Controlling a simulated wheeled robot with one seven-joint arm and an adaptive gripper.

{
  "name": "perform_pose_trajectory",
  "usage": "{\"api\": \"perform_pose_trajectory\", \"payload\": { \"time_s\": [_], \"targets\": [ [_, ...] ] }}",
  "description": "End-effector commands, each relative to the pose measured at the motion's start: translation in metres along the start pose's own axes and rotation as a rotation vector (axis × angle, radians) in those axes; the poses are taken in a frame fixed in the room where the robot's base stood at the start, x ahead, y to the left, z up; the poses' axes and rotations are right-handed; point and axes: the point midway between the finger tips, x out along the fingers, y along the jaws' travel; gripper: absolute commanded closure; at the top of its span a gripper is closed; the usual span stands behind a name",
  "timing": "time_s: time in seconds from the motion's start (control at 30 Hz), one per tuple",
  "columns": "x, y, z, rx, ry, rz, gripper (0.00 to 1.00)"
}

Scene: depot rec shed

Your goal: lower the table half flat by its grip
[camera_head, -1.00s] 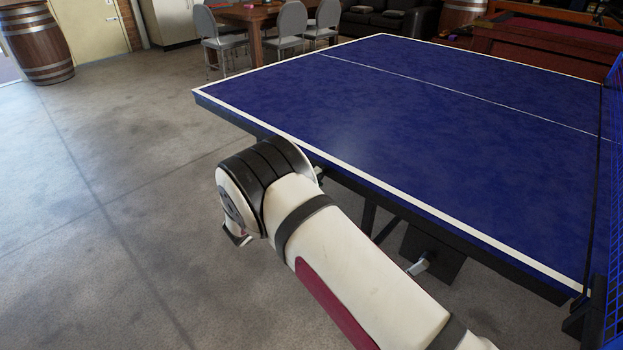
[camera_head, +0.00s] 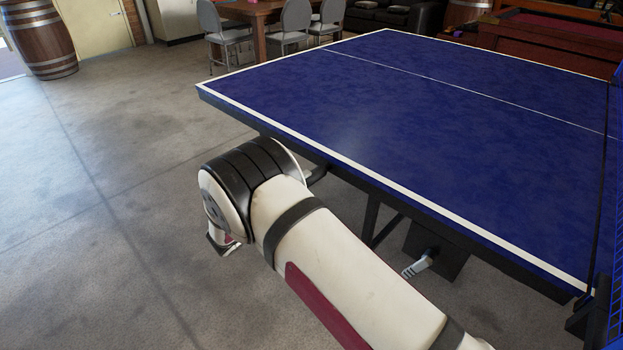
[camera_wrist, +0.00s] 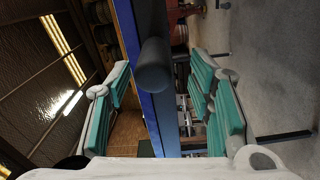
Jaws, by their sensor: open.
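The blue table half (camera_head: 430,120) with white edge lines lies level or nearly so in the head view. Its dark grip (camera_head: 318,173) shows at the near edge, just past my arm's elbow-like joint. In the wrist view the grip (camera_wrist: 153,65) is a dark rounded bar beside the table's blue edge (camera_wrist: 125,40). My gripper (camera_wrist: 160,78) is open, its teal-padded fingers on either side of the grip in the picture with gaps to both. I cannot tell whether the grip is between the fingers or beyond them.
The net (camera_head: 608,300) stands at the right edge. Dark legs and braces (camera_head: 385,230) are under the table. Chairs (camera_head: 293,25) and a wooden table (camera_head: 258,12) stand behind, a barrel (camera_head: 40,38) at far left. The floor at left is clear.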

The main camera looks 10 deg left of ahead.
Motion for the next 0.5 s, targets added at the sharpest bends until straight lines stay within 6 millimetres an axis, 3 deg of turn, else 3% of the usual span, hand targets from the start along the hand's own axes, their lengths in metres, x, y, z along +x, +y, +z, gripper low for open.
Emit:
{"api": "perform_pose_trajectory", "payload": {
  "time_s": [0.2, 0.5],
  "targets": [
    [-0.042, 0.0, -0.001, 0.0, 0.002, -0.001, 0.52],
    [-0.067, 0.0, -0.001, 0.0, 0.001, -0.001, 0.52]
  ]
}}
